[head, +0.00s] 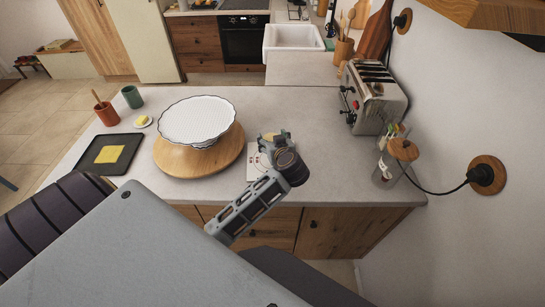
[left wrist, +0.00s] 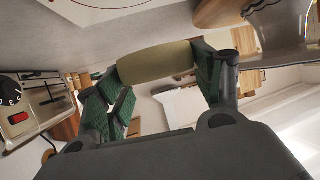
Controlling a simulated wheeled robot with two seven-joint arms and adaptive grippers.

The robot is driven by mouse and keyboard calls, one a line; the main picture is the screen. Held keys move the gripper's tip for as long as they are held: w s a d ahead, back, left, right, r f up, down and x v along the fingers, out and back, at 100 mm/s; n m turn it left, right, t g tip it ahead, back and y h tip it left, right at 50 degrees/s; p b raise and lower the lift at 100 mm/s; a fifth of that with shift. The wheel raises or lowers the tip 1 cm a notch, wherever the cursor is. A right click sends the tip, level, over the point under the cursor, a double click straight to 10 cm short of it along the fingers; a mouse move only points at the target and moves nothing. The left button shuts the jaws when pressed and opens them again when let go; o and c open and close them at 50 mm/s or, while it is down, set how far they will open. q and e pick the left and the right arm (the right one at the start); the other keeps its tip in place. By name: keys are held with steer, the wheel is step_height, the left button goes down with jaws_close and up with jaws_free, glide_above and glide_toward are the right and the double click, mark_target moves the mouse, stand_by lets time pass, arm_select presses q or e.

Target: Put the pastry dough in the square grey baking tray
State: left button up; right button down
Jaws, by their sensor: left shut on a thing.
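My left gripper (head: 272,140) is above the counter, just right of the round wooden board. In the left wrist view its green-padded fingers (left wrist: 155,85) are shut on a pale yellow-beige rounded piece, which looks like the pastry dough (left wrist: 155,62). In the head view the gripper mostly hides this piece. The square dark grey baking tray (head: 88,164) lies flat at the left of the counter, well left of the gripper. A flat yellow square (head: 109,154) lies in it. My right gripper is not in view.
A white fluted dish (head: 197,119) stands on the wooden board (head: 178,163) between gripper and tray. A small butter plate (head: 142,122), an orange cup (head: 106,114) and a green cup (head: 132,97) stand behind the tray. A toaster (head: 372,98) and jar (head: 400,160) are at right.

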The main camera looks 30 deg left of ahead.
arm_select(q)
step_height(320, 180, down, 4)
steer(key=shift+w+r, duration=0.1)
steer(key=shift+r, duration=0.1)
steer(key=shift+f, duration=0.15)
step_height(320, 180, down, 3)
steer(key=shift+r, duration=0.2)
steer(key=shift+p, duration=0.4)
steer(key=shift+f+p, duration=0.45)
steer(key=shift+f, duration=0.35)
steer(key=shift+f, duration=0.1)
